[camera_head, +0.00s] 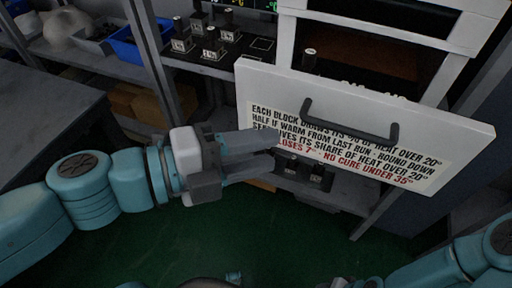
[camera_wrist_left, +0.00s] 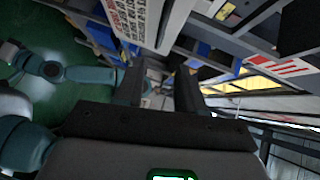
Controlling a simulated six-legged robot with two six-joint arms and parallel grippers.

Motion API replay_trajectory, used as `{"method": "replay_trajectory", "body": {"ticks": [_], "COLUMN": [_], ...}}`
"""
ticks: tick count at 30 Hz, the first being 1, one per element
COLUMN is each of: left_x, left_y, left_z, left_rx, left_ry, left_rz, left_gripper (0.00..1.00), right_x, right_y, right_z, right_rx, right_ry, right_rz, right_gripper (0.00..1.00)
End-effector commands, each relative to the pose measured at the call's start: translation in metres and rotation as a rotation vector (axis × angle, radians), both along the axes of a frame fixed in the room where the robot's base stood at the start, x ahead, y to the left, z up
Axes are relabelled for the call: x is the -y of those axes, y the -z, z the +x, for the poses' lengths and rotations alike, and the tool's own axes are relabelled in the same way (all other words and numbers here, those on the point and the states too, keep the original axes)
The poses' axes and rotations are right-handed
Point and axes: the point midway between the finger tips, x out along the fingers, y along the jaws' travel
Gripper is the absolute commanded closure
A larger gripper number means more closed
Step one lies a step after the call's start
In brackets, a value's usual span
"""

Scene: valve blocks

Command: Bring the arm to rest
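My left arm (camera_head: 128,173) comes in from the left, stretched forward at mid-height. Its left gripper (camera_head: 270,152) is open with nothing between the fingers; the left wrist view (camera_wrist_left: 160,78) also shows the two fingers apart. The fingertips overlap the lower left part of a white door panel (camera_head: 460,135) in the head view; I cannot tell whether they touch it. My right arm (camera_head: 468,262) lies low at the bottom right. Its gripper end is cut off at the bottom edge, so its fingers are hidden.
The panel has a dark handle (camera_head: 350,122) and printed text, and stands in front of an open white cabinet (camera_head: 385,38). Green floor (camera_head: 215,235) is clear below.

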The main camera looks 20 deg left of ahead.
Motion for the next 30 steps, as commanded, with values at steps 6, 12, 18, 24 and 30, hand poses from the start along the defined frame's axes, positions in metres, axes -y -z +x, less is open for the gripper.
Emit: {"method": "replay_trajectory", "body": {"ticks": [6,12,18,24,30], "left_x": [0.0,-0.001,0.01,0.021,0.022], "left_y": [0.0,0.009,0.091,0.202,0.326], "left_z": [0.0,0.007,0.044,0.075,0.072], "left_rx": [0.0,-0.033,-0.331,-0.795,-1.294], "left_ry": [0.0,-0.009,0.012,-0.102,-0.401], "left_rz": [0.0,0.003,0.006,-0.182,-0.414], "left_gripper": [0.62,0.62,0.62,0.62,0.62], "right_x": [0.0,0.0,0.0,0.0,0.0], "right_y": [0.0,0.0,0.0,0.0,0.0], "right_z": [0.0,0.0,0.0,0.0,0.0], "right_rx": [0.0,0.0,0.0,0.0,0.0], "right_ry": [0.0,0.0,0.0,0.0,0.0], "right_rz": [0.0,0.0,0.0,0.0,0.0], "right_gripper": [0.57,0.57,0.57,0.57,0.57]}}
